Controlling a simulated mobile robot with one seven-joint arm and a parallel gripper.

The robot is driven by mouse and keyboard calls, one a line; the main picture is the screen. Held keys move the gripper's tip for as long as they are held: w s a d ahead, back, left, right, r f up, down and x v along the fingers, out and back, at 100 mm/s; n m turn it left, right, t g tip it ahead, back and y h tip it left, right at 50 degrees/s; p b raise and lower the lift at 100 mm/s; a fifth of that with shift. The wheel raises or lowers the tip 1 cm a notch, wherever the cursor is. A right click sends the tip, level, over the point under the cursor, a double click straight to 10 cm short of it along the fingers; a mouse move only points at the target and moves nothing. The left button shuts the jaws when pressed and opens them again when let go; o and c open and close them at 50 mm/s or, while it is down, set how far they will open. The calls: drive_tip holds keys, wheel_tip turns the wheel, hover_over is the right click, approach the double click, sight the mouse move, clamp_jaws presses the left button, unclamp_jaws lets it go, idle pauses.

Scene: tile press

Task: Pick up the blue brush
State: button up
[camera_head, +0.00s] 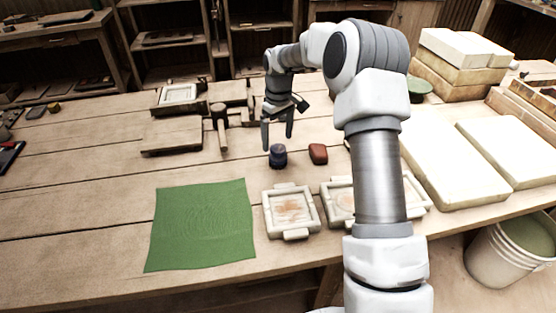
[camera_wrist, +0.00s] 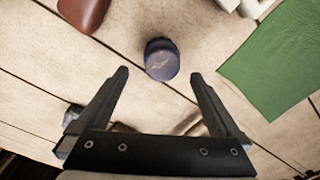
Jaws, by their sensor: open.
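A small, dark blue, rounded object (camera_head: 278,155), which seems to be the blue brush, stands on the wooden table near its middle. In the wrist view its top shows as a blue disc (camera_wrist: 162,59) with a faint mark, just beyond the gap between the fingertips. My gripper (camera_head: 278,140) is open and empty, pointing down above and just behind the blue brush. In the wrist view both fingers of my gripper (camera_wrist: 159,76) show spread apart, with no finger touching the brush.
A reddish-brown block (camera_head: 318,153) lies close to the right of the brush. A green cloth (camera_head: 200,225) and a pale framed tile mould (camera_head: 291,212) lie nearer the front edge. A wooden press (camera_head: 220,125) stands behind left. White slabs (camera_head: 450,165) fill the right.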

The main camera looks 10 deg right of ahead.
sight(278, 147)
drive_tip(key=f, duration=0.2)
drive_tip(key=f+b, duration=0.2)
drive_tip(key=f, duration=0.1)
drive_tip(key=shift+s+f, duration=0.3)
drive_tip(key=shift+s, duration=0.05)
drive_tip(key=c, duration=1.4)
drive_tip(key=shift+r, duration=0.15)
drive_tip(key=shift+r+p, duration=0.3)
drive_tip(key=shift+r, duration=0.2)
drive_tip(key=r, duration=0.1)
drive_tip(key=r+p, duration=0.1)
drive_tip(key=r, duration=0.1)
drive_tip(key=shift+s+d+r, duration=0.15)
drive_tip(key=shift+s+r, duration=0.05)
drive_tip(key=shift+r, duration=0.05)
drive_tip(key=s+d+r+p, duration=0.2)
drive_tip(key=s+r, duration=0.4)
drive_tip(key=s, duration=0.4)
drive_tip(key=shift+s+d+r, duration=0.15)
drive_tip(key=shift+s+d, duration=0.2)
drive_tip(key=shift+d, duration=0.35)
